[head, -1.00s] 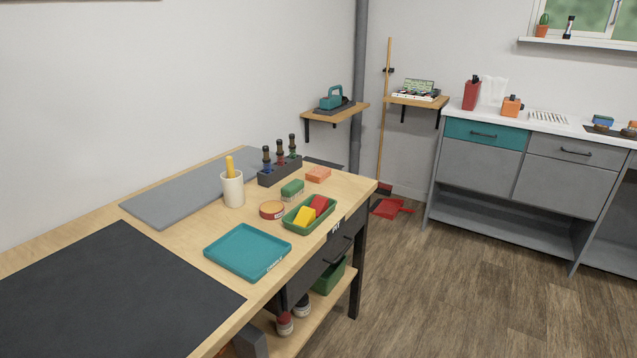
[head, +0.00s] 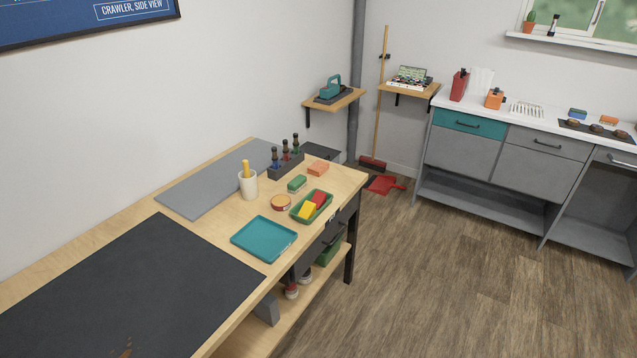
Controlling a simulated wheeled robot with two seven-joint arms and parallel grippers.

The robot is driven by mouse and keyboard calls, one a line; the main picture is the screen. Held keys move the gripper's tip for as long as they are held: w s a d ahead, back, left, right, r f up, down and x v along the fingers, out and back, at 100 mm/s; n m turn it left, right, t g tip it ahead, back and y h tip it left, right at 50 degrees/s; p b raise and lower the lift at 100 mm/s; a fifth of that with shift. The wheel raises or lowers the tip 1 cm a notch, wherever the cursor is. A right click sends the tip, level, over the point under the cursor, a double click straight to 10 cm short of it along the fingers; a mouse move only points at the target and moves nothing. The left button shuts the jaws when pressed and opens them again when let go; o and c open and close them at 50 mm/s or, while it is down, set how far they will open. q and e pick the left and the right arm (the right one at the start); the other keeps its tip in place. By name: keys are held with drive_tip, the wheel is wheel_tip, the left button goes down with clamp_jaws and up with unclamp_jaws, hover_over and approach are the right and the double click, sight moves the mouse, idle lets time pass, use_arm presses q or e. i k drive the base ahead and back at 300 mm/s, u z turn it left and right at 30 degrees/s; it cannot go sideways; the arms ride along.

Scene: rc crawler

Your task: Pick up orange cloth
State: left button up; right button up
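No gripper of mine shows in the head view. A small flat orange item (head: 319,168) lies on the workbench near its far right corner, past the green block. It may be a folded cloth, but it is too small to be sure. Another small orange item (head: 609,120) lies on the white counter at the far right; I cannot tell what it is. An orange-brown bit (head: 127,348) shows on the black mat at the bottom edge, mostly cut off.
The workbench (head: 215,230) carries a teal tray (head: 264,240), a green tray (head: 298,214) with yellow and red items, a white cup (head: 248,186), a round tin (head: 281,203) and a bottle rack (head: 287,164). The wooden floor (head: 430,290) to the right is clear.

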sight(318, 169)
drive_tip(key=z, duration=0.85)
drive_tip(key=i, duration=0.55)
drive_tip(key=z, duration=0.55)
drive_tip(key=i, duration=1.95)
drive_tip(key=u, duration=1.3)
drive_tip(key=i, duration=0.9)
drive_tip(key=u, duration=0.95)
